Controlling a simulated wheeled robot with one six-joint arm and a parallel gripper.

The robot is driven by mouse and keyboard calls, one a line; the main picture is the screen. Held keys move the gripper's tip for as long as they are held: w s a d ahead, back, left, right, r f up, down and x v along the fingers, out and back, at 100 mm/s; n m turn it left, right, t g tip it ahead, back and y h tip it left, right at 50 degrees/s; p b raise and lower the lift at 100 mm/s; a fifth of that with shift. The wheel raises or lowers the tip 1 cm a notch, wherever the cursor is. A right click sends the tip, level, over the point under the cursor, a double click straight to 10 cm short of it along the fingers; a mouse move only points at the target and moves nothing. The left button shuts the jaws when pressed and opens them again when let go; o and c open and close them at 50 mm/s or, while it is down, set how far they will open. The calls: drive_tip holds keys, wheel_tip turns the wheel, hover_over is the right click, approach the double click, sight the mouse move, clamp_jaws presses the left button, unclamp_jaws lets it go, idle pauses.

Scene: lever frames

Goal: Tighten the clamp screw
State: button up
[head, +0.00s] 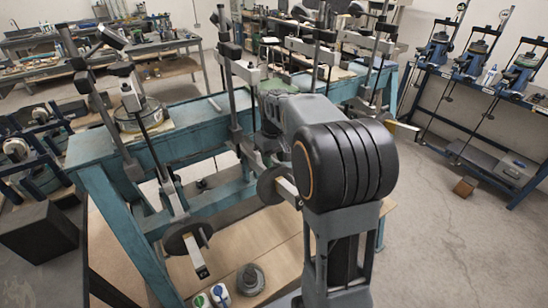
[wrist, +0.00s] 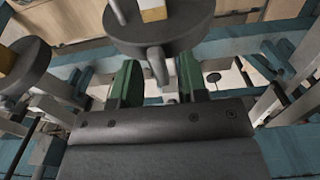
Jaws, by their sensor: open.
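My gripper (wrist: 158,74) is open in the wrist view, with its two green fingers spread apart. A small grey stem or tab (wrist: 157,64) hangs below a large dark disc (wrist: 185,28) and shows between the fingers. I cannot tell whether the fingers touch it, or whether it is the clamp screw. A pale block (wrist: 153,13) sits against the disc. In the head view my arm hides the gripper. A dark disc on a lever frame (head: 269,186) shows just left of my arm there.
A teal bench (head: 95,190) carries several upright posts and lever arms close around my arm. Another disc (head: 183,237) hangs at the front left. A dark round weight (head: 250,279) stands on the wooden board (head: 285,240). Open floor (head: 450,240) lies to the right.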

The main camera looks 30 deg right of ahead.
clamp_jaws()
drive_tip(key=shift+m, duration=0.3)
drive_tip(key=m+h, duration=0.1)
drive_tip(key=m, duration=0.3)
drive_tip(key=shift+a, duration=0.1)
drive_tip(key=m, duration=0.4)
drive_tip(key=shift+w+h, duration=0.1)
drive_tip(key=shift+h, duration=0.3)
drive_tip(key=m+g, duration=0.1)
drive_tip(key=m, duration=0.3)
drive_tip(key=shift+a+m+h, duration=0.1)
drive_tip(key=shift+m+h, duration=0.2)
drive_tip(key=shift+m, duration=0.1)
drive_tip(key=shift+m+g, duration=0.5)
drive_tip(key=shift+m, duration=1.5)
